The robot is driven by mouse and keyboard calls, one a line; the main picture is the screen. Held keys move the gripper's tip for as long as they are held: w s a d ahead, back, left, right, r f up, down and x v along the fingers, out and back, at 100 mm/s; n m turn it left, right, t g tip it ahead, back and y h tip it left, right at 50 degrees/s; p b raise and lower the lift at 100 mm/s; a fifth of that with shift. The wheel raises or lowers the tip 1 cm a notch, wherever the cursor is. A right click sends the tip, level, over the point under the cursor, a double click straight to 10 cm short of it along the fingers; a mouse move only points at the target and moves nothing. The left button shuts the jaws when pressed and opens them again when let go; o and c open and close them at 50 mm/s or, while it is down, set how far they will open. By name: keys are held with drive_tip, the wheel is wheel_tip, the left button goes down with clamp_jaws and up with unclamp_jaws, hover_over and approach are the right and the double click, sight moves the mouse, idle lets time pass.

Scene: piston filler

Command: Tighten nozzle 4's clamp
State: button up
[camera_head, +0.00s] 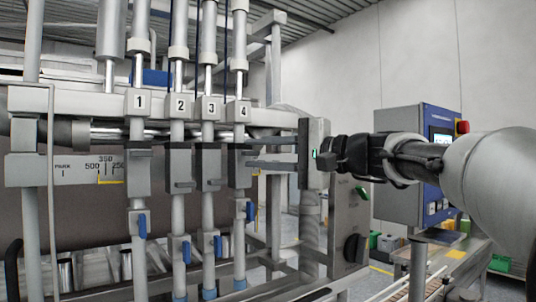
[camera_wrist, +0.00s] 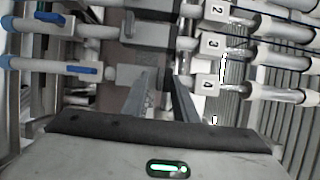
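Nozzle 4 is the rightmost upright tube in the head view, marked by a white "4" block (camera_head: 243,111). Its clamp (camera_head: 239,165) is a grey block below that label, partly hidden by my fingers. The "4" block (camera_wrist: 207,84) also shows in the wrist view, with the nozzle's blue lever (camera_wrist: 68,70) to the left. My gripper (camera_head: 250,152) comes from the right, its two fingers spread apart and tips close to the clamp. In the wrist view the fingers (camera_wrist: 155,90) have a gap between them. Contact with the clamp's handle cannot be told.
Nozzle 1 (camera_head: 139,103), nozzle 2 (camera_head: 181,107) and nozzle 3 (camera_head: 210,108) stand left of nozzle 4, each with a clamp and a blue lever. A blue-sided control panel (camera_head: 402,165) stands behind my arm. A grey box with a black knob (camera_head: 353,248) stands below my gripper.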

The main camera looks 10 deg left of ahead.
drive_tip(key=v, duration=1.7)
drive_tip(key=shift+d+b, duration=0.2)
drive_tip(key=shift+b, duration=0.2)
